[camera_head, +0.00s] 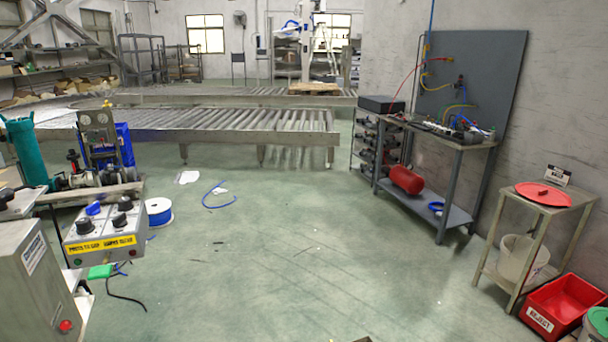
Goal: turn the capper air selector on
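A grey control box (80,242) stands at the left, with a yellow label strip (100,245) on its front whose small text I cannot read surely. Its sloped top carries a blue knob (94,209) and several black knobs, one at the front left (84,225) and one at the front right (119,220). Which knob is the capper air selector, and how each is turned, I cannot tell at this size. My gripper is not in view.
A grey cabinet (35,290) with a red button stands at the near left. A blue hose reel (159,211) and loose cables lie by the control box. A workbench (440,150), small table (545,195) and red bin (565,305) line the right. The middle floor is mostly clear.

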